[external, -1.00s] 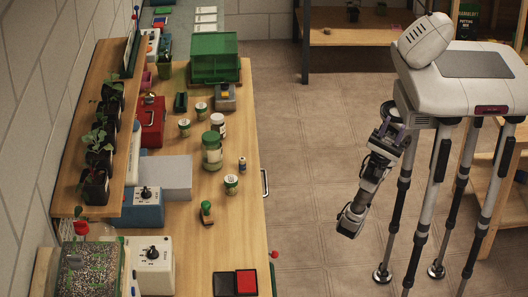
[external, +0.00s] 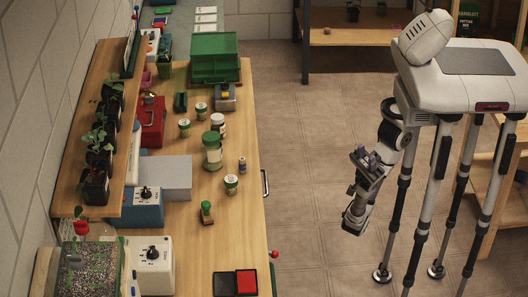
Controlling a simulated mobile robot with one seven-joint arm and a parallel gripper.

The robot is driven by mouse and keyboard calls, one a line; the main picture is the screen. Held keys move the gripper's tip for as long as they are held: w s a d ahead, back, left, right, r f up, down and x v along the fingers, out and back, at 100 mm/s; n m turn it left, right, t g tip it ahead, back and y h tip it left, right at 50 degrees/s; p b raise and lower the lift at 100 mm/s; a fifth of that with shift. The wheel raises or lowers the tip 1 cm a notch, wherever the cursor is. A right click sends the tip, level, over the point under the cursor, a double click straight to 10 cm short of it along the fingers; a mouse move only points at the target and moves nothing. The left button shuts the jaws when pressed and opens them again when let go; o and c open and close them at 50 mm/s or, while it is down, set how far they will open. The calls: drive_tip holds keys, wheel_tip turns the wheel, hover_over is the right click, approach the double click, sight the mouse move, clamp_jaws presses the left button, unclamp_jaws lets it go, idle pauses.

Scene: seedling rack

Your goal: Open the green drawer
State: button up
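A green box-like unit (external: 214,69) stands at the far end of the wooden bench, with a flat green top. It is the largest green thing in view; I cannot make out a drawer front or handle on it. My gripper (external: 350,224) hangs low over the floor to the right of the bench, well apart from the bench and the green unit. It is dark and small here, and whether its fingers are open or shut does not show. I see nothing clearly held in it.
The wooden bench (external: 232,215) has a metal handle (external: 265,183) and a red knob (external: 274,254) on its right side. Jars, including a large green-lidded one (external: 212,151), stand on top. A grey-yellow device (external: 225,97) sits before the green unit. The floor (external: 305,170) between is clear.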

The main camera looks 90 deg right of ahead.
sight(266, 181)
drive_tip(key=w+a+f+m+t+h+p, duration=0.15)
drive_tip(key=w+f+m+t+h, duration=0.35)
drive_tip(key=w+f+t+h, duration=0.55)
drive_tip(key=w+d+f+m+g+h+p, duration=0.15)
drive_tip(key=w+d+f+h, duration=0.25)
drive_tip(key=w+f+h, duration=0.7)
drive_tip(key=s+d+f+m+g+h+p, duration=0.1)
drive_tip(key=s+d+f+m+g+h, duration=0.1)
drive_tip(key=d+f+g+h, duration=0.55)
drive_tip(key=s+d+f+m+g+h+p, duration=0.1)
drive_tip(key=s+d+f+m+h+p, duration=0.3)
drive_tip(key=d+h, duration=0.75)
drive_tip(key=w+d+f, duration=0.1)
drive_tip(key=w+d, duration=0.2)
drive_tip(key=w+d+f+n, duration=0.1)
drive_tip(key=w+d, duration=0.3)
drive_tip(key=w+d+f+n+y, duration=0.1)
drive_tip(key=w+d, duration=0.3)
drive_tip(key=shift+f, duration=0.15)
clamp_jaws()
